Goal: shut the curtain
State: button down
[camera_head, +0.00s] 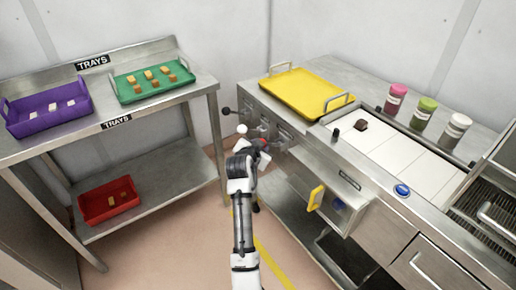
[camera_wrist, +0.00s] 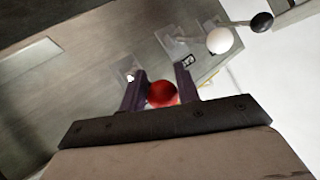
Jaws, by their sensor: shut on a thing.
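My gripper (camera_wrist: 161,76) is shut on a red ball knob (camera_wrist: 162,93), which sits between its two dark fingers in the wrist view. In the head view my gripper (camera_head: 262,146) is at the left end of the steel counter, partly hidden by my arm. A white ball knob (camera_wrist: 220,40) and a black ball knob (camera_wrist: 262,22) stand beside the red one, apart from my gripper. They also show in the head view, white (camera_head: 242,129) and black (camera_head: 226,110). Clear plates and small labels are at the knobs' panel. I cannot make out a curtain.
The counter bears a yellow tray (camera_head: 300,88), several bottles and a blue button (camera_head: 402,190). A yellow-handled drawer (camera_head: 340,203) juts out below. At left, a steel rack (camera_head: 150,122) holds purple, green and red trays. Open floor lies between.

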jog(key=shift+w+d+r, duration=0.15)
jog(key=shift+d+r, duration=0.15)
jog(key=shift+r, duration=0.2)
jog(key=shift+w+d+r, duration=0.1)
jog(key=shift+d+r, duration=0.2)
jog(key=shift+r, duration=0.2)
jog(key=c, duration=1)
grip_release()
jog(key=shift+f, duration=0.1)
jog(key=shift+c, duration=0.2)
jog(key=a+f+b+v, duration=0.1)
jog(key=b+v, duration=0.2)
jog(key=v, duration=1)
jog(key=shift+s+a, duration=0.35)
jog(key=shift+s, duration=0.15)
jog(key=shift+f, duration=0.1)
